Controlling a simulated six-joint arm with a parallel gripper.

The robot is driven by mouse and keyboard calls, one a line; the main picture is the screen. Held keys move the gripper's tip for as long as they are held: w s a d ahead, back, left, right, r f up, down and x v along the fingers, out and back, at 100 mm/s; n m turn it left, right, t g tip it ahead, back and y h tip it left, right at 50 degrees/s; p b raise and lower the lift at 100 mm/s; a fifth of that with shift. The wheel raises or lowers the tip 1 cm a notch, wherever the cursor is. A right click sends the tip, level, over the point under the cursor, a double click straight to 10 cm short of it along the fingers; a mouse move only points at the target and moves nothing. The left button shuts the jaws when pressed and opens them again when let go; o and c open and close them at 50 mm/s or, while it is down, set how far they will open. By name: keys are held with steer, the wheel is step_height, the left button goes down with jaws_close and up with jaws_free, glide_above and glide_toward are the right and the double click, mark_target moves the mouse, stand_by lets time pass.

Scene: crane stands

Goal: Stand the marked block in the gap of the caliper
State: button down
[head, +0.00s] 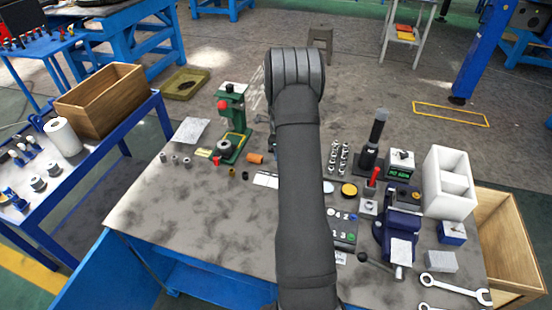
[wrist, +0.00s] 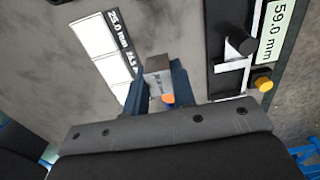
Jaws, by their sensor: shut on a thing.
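The marked block (wrist: 157,68) is a small grey block with dark print on one side. In the wrist view it sits between the blue fingers of my gripper (wrist: 160,82), which is shut on it. An orange spot shows at its lower end; I cannot tell whether it belongs to the block. The caliper (wrist: 235,82) is at the right of the wrist view, apart from the block, with a pale display reading 59.0 mm, a black knob and an orange knob. Its gap is only partly clear. In the head view my arm hides the gripper, block and caliper.
A white card (wrist: 92,42) with printed millimetre sizes lies left of the block. On the bench, a green stand (head: 232,130) is left of my arm, and a blue vise (head: 398,232) and white divided box (head: 450,182) are right. The bench's front left is clear.

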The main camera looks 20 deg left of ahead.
steer(key=s+d+r, duration=0.2)
steer(key=d+r, duration=0.4)
steer(key=d, duration=0.4)
steer(key=s+d+f+n, duration=0.1)
steer(key=s+d+n, duration=0.1)
steer(key=n, duration=0.3)
steer(key=s+d+f+n, duration=0.2)
steer(key=s+d+n, duration=0.1)
steer(key=d+n, duration=0.2)
steer(key=s+d+f+n, duration=0.2)
steer(key=s+d+n, duration=0.1)
steer(key=n, duration=0.3)
steer(key=shift+d+f, duration=0.25)
steer(key=shift+d, duration=0.5)
steer(key=shift+s+d+f+n, duration=0.3)
steer(key=shift+s+d+n, duration=0.25)
steer(key=shift+n, duration=0.45)
steer(key=s+a+r, duration=0.4)
steer(key=s+a, duration=0.3)
steer(key=a, duration=0.1)
glide_above(249, 224)
steer(key=f, duration=0.4)
steer(key=shift+d+f, duration=0.15)
steer(key=shift+d, duration=0.05)
steer(key=shift+a+f, duration=0.15)
steer(key=shift+f, duration=1.95)
